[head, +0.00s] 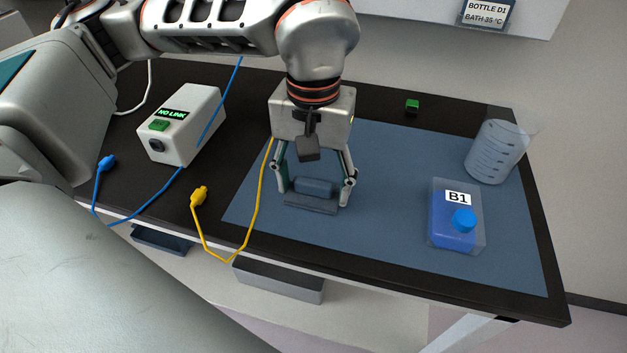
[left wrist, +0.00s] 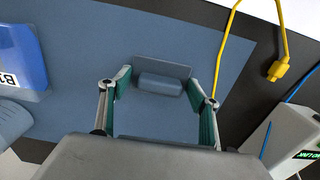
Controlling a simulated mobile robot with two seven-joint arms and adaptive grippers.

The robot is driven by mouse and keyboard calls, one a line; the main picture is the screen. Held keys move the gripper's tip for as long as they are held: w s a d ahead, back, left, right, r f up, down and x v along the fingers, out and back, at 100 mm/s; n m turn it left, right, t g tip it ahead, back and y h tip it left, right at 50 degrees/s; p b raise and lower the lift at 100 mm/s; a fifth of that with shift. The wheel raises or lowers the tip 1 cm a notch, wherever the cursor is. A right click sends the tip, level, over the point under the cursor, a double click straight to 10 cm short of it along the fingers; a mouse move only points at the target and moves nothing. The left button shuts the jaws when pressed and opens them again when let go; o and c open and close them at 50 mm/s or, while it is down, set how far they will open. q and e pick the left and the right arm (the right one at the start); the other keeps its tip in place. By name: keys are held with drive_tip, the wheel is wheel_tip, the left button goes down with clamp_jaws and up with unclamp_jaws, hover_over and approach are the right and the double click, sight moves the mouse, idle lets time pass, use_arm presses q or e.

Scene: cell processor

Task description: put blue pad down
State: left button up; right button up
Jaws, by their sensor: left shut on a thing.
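The blue pad (head: 315,187) is a small dark-blue block on a flat, thin plate, over the left part of the blue mat (head: 390,165) in the head view. My left gripper (head: 314,196) points down with one finger at each end of the pad and is shut on it. The left wrist view also shows the pad (left wrist: 160,84) between the fingertips, with the mat behind it. I cannot tell whether the plate touches the mat. My right gripper is not in view.
A white box reading NO LINK (head: 182,125) stands left. A yellow cable (head: 199,196) and a blue cable (head: 106,163) lie near the front edge. A blue B1 bottle (head: 445,232), a clear beaker (head: 494,152) and a green block (head: 412,106) stand right. The mat's middle is clear.

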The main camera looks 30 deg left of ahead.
sight(313, 182)
use_arm(q)
drive_tip(key=o, duration=1)
drive_tip(key=shift+f, duration=0.1)
drive_tip(key=shift+r, duration=0.55)
wheel_tip(313, 182, up, 11)
drive_tip(key=shift+r+p, duration=0.15)
drive_tip(key=shift+p, duration=0.8)
